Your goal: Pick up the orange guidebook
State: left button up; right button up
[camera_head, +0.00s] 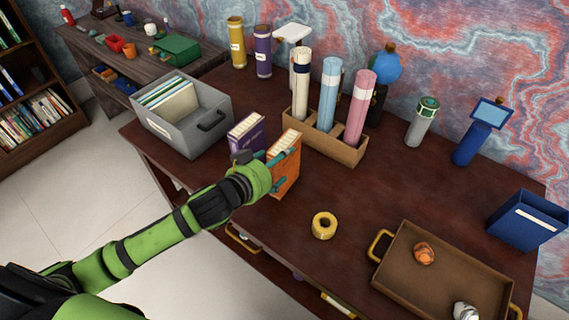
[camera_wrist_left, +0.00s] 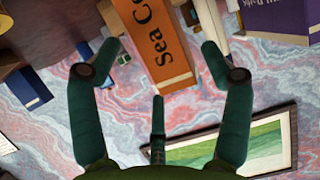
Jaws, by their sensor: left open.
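The orange guidebook (camera_head: 287,172) stands upright on the dark red-brown desk (camera_head: 230,185), near its front edge. In the left wrist view the orange guidebook (camera_wrist_left: 152,45) shows its spine with dark lettering that starts "Sea Co", cut off by the top edge. My left gripper (camera_head: 281,168) is at the book, with its teal fingers open. In the left wrist view one finger of the gripper (camera_wrist_left: 160,52) is on each side of the spine, with gaps visible. The gripper partly covers the book in the head view. My right gripper is not in view.
A purple book (camera_head: 244,133) stands close by on the left, behind the gripper. A wooden holder (camera_head: 340,148) with rolled tubes is behind the book. A grey file box (camera_head: 185,125) stands left. A yellow tape roll (camera_head: 324,225) and brown tray (camera_head: 440,245) are right.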

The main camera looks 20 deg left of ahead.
pick_arm(q)
jog(key=p+x, duration=0.1)
jog(key=x, duration=0.5)
jog(key=shift+p, duration=0.35)
jog(key=shift+a+r, duration=0.15)
grip_shut()
jog(key=shift+w+r, duration=0.1)
